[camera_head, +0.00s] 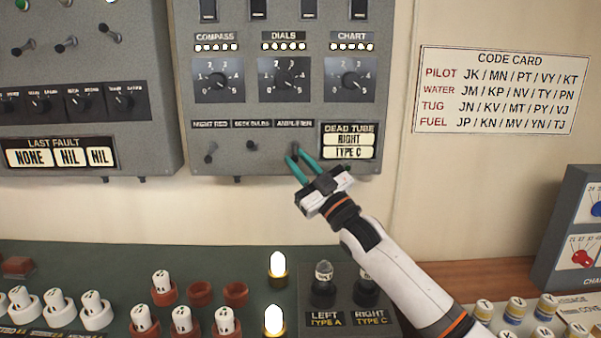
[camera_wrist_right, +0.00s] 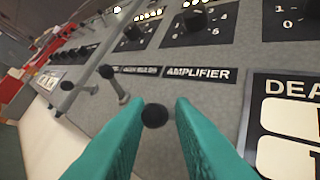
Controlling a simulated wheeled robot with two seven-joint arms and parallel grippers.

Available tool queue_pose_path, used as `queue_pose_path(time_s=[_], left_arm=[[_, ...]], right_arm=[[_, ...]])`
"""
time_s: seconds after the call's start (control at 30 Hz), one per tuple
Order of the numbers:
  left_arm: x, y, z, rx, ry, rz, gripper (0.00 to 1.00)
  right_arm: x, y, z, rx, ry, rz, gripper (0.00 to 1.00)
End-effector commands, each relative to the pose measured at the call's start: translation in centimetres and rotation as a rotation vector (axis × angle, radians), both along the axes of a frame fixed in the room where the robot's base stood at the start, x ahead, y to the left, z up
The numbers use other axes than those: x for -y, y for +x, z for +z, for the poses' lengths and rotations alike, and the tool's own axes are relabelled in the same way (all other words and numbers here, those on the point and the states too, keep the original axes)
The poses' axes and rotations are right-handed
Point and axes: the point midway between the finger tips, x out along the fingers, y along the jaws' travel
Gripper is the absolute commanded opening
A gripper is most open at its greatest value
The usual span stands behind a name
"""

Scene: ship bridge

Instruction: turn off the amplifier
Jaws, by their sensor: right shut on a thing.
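The amplifier switch is a small toggle lever under the AMPLIFIER label (camera_head: 294,123) on the grey wall panel (camera_head: 225,110). In the right wrist view its dark round knob (camera_wrist_right: 155,115) sits between my green fingertips, pointing toward the camera. My right gripper (camera_head: 297,156) reaches up to the panel's lower edge from the lower right and is shut on this lever. In the head view the fingertips partly cover the lever, so its exact tilt is hard to tell. My left gripper is out of view.
Beside it are the night red toggle (camera_head: 209,156) and the deck bulbs toggle (camera_head: 252,146). The dead tube display (camera_head: 348,141) is close on the right. Below, a console holds tubes, lit lamps (camera_head: 278,265) and a tube box (camera_head: 345,302). A code card (camera_head: 502,90) hangs right.

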Motion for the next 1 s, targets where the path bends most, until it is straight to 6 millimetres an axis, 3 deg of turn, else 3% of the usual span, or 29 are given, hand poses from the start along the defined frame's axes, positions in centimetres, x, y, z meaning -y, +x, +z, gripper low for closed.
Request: queue_pose_path(time_s=[0.4,0.43,0.57,0.83,1.0], left_arm=[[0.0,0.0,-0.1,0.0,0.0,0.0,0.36],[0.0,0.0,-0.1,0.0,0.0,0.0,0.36],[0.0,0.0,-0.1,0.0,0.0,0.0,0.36],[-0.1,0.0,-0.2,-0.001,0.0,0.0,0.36],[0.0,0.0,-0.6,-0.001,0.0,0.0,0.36]], right_arm=[[-0.1,0.0,0.0,0.008,-0.001,0.0,0.0],[-0.1,0.0,0.0,0.008,-0.001,0.0,0.25],[0.0,0.0,0.0,0.008,-0.001,0.0,0.43],[0.0,0.0,-0.1,0.007,-0.001,-0.001,0.43],[1.0,-0.9,-1.2,0.006,-0.001,-0.001,0.43]])
